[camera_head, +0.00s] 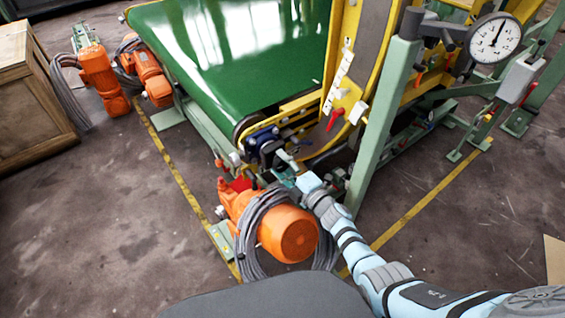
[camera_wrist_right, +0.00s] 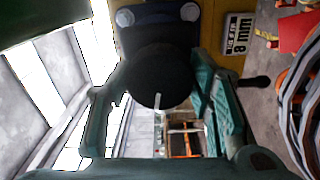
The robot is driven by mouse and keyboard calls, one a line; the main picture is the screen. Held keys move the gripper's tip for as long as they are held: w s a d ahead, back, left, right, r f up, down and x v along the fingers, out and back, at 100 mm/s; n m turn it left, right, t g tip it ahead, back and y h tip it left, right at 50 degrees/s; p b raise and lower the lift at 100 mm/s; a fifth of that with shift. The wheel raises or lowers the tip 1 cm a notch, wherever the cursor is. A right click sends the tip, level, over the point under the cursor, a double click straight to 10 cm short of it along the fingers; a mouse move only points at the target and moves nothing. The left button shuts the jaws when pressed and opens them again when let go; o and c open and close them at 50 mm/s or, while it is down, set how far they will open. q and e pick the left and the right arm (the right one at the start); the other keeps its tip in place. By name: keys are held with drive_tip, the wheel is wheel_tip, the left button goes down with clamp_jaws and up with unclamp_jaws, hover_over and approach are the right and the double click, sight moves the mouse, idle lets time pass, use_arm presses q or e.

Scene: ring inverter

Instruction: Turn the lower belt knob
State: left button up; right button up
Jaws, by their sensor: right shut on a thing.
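The knob (camera_wrist_right: 160,76) is a round black part in the middle of the right wrist view, mounted below a dark blue block (camera_wrist_right: 157,18). My right gripper (camera_head: 284,170) is at the near lower corner of the green belt machine in the head view, beside a blue fitting (camera_head: 264,145). Its teal fingers lie on the left and right of the knob in the right wrist view, shut on it. The knob cannot be made out in the head view, where the gripper and fitting crowd that spot. My left gripper is not in view.
An orange motor (camera_head: 289,233) with looped grey cable (camera_head: 248,235) stands close below my right gripper. A green post (camera_head: 384,125) rises just right of it. The green belt (camera_head: 235,50) lies behind. A wooden crate (camera_head: 30,100) stands at left. Floor at lower left is clear.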

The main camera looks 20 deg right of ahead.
drive_tip(key=m, duration=0.3)
drive_tip(key=shift+m+p, duration=0.4)
drive_tip(key=m, duration=0.3)
drive_tip(key=shift+m+p, duration=0.3)
drive_tip(key=m, duration=0.6)
drive_tip(key=shift+f+p, duration=0.1)
drive_tip(key=shift+p, duration=0.3)
drive_tip(key=shift+m, duration=0.3)
drive_tip(key=o, duration=1.2)
drive_tip(key=shift+s, duration=0.15)
